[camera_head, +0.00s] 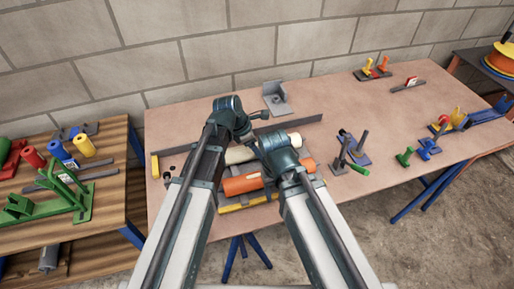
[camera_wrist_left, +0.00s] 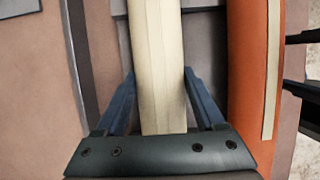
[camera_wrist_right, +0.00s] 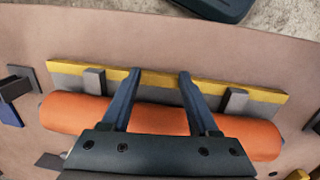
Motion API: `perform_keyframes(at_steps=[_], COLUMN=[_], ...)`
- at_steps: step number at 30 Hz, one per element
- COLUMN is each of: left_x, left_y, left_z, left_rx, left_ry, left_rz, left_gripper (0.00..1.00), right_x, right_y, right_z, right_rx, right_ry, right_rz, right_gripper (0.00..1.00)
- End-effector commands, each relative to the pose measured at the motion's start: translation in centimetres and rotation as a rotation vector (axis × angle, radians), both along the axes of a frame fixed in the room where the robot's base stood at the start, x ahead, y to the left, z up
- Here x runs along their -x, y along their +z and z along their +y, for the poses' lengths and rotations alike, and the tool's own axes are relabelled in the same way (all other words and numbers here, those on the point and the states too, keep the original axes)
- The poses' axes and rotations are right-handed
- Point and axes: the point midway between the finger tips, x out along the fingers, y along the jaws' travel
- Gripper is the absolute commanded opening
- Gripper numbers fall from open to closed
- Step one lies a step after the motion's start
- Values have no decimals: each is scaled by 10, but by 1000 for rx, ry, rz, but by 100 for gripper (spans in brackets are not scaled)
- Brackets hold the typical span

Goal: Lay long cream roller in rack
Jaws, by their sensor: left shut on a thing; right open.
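The long cream roller (camera_head: 238,155) lies behind the orange roller (camera_head: 242,185) in the head view, roughly parallel to it. My left gripper (camera_wrist_left: 163,80) is shut on the cream roller (camera_wrist_left: 158,50), its fingers on both sides. The rack (camera_head: 236,208) has a grey base, a yellow front edge and short grey posts, which show in the right wrist view (camera_wrist_right: 94,81). My right gripper (camera_wrist_right: 158,74) is open, with its fingers above and either side of the orange roller's middle (camera_wrist_right: 160,118). I cannot tell whether the cream roller touches the rack; my arms hide part of both.
A long dark bar (camera_head: 290,125) lies behind the rollers, and a grey bracket (camera_head: 276,98) stands further back. Small coloured tools (camera_head: 352,150) stand to the right. A wooden side table (camera_head: 60,220) with green parts is at left.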

Motion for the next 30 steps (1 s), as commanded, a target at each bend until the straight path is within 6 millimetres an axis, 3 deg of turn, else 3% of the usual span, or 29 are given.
perform_keyframes(at_steps=[11,12,16,25,30], left_x=[0,0,0,0,0], left_y=[-3,-3,-4,-2,16], left_z=[0,0,0,0,0], left_rx=[2,2,1,-1,0], left_ry=[0,0,0,0,0], left_rz=[-1,-1,0,0,0], left_gripper=[0,75,98,100,100], right_x=[1,1,1,2,2], right_y=[-3,-3,-4,-2,17], right_z=[-1,-1,-1,-2,-1], right_rx=[2,3,3,5,4], right_ry=[0,0,0,0,0], right_rz=[0,1,1,2,3], right_gripper=[61,61,61,61,61])
